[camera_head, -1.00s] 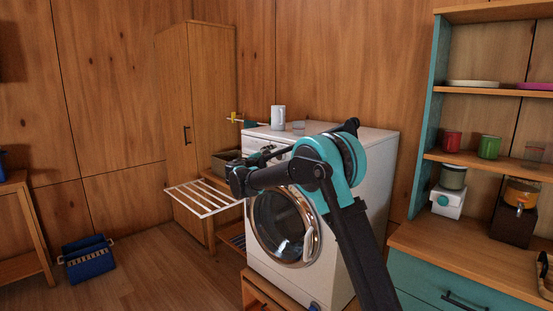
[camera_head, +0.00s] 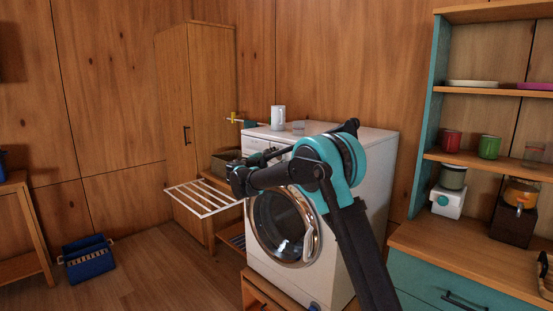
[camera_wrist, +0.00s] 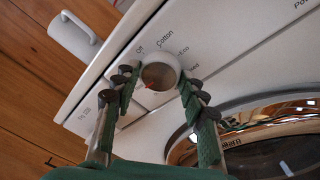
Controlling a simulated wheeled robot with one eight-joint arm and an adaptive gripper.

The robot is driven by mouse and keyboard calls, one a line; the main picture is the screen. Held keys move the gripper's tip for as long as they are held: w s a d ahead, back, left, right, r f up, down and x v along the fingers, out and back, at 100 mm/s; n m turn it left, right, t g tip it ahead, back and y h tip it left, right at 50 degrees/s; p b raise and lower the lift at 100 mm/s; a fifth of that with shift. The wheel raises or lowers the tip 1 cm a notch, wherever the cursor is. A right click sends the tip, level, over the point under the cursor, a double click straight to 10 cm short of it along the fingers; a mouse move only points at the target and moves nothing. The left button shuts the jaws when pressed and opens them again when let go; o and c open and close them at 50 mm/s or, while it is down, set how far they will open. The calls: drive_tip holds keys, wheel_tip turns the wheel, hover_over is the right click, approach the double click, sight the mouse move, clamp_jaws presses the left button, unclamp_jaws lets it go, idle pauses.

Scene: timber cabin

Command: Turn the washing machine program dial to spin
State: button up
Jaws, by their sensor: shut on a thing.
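The white washing machine (camera_head: 372,165) stands in the middle of the head view, with its round door (camera_head: 285,228) facing front. In the wrist view its round program dial (camera_wrist: 160,72) shows on the control panel. "Off" and "Cotton" are printed beside it, and other labels are partly hidden. A small red mark on the dial's face sits toward its lower left. My gripper (camera_wrist: 158,78) is shut on the dial, one finger on each side. In the head view my gripper (camera_head: 270,157) is at the panel, and my arm hides the dial.
A teal shelf unit (camera_head: 432,110) stands at the right. A blue basket (camera_head: 87,262) lies on the floor.

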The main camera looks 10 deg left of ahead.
drive_tip(key=m, duration=0.4)
drive_tip(key=shift+f+m+t+h, duration=0.15)
drive_tip(key=shift+m+t+h, duration=0.15)
drive_tip(key=shift+m+h, duration=0.1)
drive_tip(key=shift+a+m+h, duration=0.1)
drive_tip(key=shift+m+h, duration=0.3)
drive_tip(key=shift+m, duration=1.8)
drive_tip(key=shift+f, duration=0.1)
drive_tip(key=o, duration=1.2)
drive_tip(key=v, duration=1.2)
